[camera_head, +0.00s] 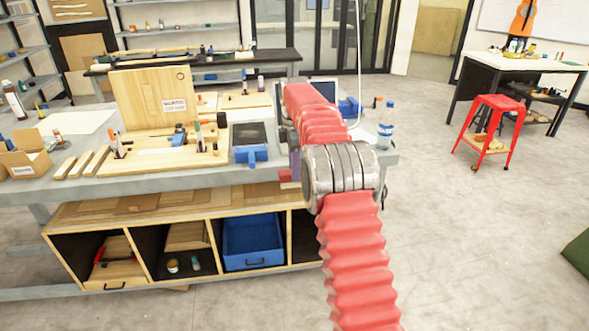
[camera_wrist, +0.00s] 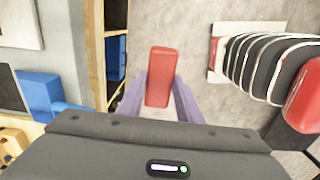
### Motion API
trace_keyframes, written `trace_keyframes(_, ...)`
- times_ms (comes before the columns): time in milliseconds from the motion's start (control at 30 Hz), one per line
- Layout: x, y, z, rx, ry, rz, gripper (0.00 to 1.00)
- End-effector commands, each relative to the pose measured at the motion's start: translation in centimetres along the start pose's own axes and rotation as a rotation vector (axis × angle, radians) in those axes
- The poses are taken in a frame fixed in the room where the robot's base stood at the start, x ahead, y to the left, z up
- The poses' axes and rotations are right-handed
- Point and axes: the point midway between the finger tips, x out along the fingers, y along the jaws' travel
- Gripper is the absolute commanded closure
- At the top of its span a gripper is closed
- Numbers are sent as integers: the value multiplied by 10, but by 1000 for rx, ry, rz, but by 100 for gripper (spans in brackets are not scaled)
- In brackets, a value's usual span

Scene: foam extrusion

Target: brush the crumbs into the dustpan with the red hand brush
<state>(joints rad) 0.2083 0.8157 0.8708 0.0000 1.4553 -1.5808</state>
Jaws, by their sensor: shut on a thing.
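My gripper (camera_wrist: 160,92), with purple fingers, is shut on the red hand brush (camera_wrist: 158,72) in the wrist view. Only the brush's red body shows; its bristles are hidden. In the head view a small red part of the brush (camera_head: 287,175) shows beside the purple fingers, at the bench's front edge. A blue piece (camera_head: 251,153) with a dark flat panel lies on the bench left of my gripper; it may be the dustpan, but I cannot tell. It also shows in the wrist view (camera_wrist: 40,90), left of and apart from the brush. I cannot make out crumbs.
The grey workbench (camera_head: 85,187) carries a wooden board (camera_head: 150,97), tools and a blue-labelled tub (camera_head: 385,132). Below is a shelf unit with a blue bin (camera_head: 252,240). A red stool (camera_head: 490,125) stands far right. The floor (camera_head: 470,240) right of the bench is clear.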

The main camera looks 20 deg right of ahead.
Motion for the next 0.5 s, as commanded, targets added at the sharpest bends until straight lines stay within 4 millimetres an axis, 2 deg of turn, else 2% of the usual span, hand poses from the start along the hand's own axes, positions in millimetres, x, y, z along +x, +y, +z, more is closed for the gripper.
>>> trace_keyframes(500, 3, 5, 2, 236, 2, 19, 93)
